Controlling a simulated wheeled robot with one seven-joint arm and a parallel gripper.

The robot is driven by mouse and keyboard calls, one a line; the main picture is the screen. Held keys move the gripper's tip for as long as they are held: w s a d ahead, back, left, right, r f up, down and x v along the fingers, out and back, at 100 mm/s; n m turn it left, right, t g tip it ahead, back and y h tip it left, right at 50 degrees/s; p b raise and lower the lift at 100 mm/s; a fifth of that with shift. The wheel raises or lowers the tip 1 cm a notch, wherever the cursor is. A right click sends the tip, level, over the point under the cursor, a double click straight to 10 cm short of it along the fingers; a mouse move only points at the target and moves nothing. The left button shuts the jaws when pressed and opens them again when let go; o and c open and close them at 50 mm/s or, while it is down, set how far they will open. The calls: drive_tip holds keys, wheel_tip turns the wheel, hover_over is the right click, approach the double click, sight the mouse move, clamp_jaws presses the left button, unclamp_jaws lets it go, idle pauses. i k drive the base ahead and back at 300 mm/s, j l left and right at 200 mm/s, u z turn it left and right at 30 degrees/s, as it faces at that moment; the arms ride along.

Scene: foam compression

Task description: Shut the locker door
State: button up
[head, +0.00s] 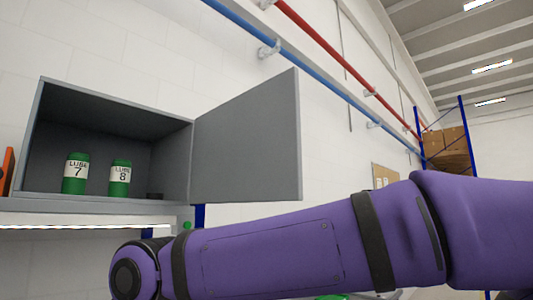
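The grey locker (115,197) is at the left in the head view, with its front open. Its locker door (250,135) is hinged on the right side and stands wide open, swung out to the right. Inside are two green bottles with white labels, one marked LUBE 7 (75,174) and one marked LUBE 8 (119,178). A small dark disc (155,196) lies to their right. My purple arm crosses the lower right, below the door and apart from it in the picture. My gripper is outside the view.
A lit ledge (90,222) runs below the locker. An orange object (7,170) is at the far left edge. Blue (330,80) and red (330,48) pipes run along the white wall. A rack with boxes (446,145) stands far right.

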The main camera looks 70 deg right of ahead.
sight(248, 148)
drive_tip(key=k+l, duration=0.1)
drive_tip(key=l, duration=0.25)
drive_tip(key=k+l+u, duration=0.1)
drive_tip(key=l, duration=0.3)
drive_tip(key=k+l, duration=0.1)
drive_tip(key=l, duration=0.25)
drive_tip(key=k+l, duration=0.15)
drive_tip(key=l, duration=0.2)
drive_tip(key=k+l+u, duration=0.1)
drive_tip(key=l, duration=0.25)
drive_tip(key=k+l, duration=0.15)
drive_tip(key=l, duration=0.2)
drive_tip(key=i+l+u, duration=0.15)
drive_tip(key=l, duration=0.15)
drive_tip(key=l+u, duration=0.2)
drive_tip(key=i+l+u, duration=0.15)
drive_tip(key=l, duration=0.25)
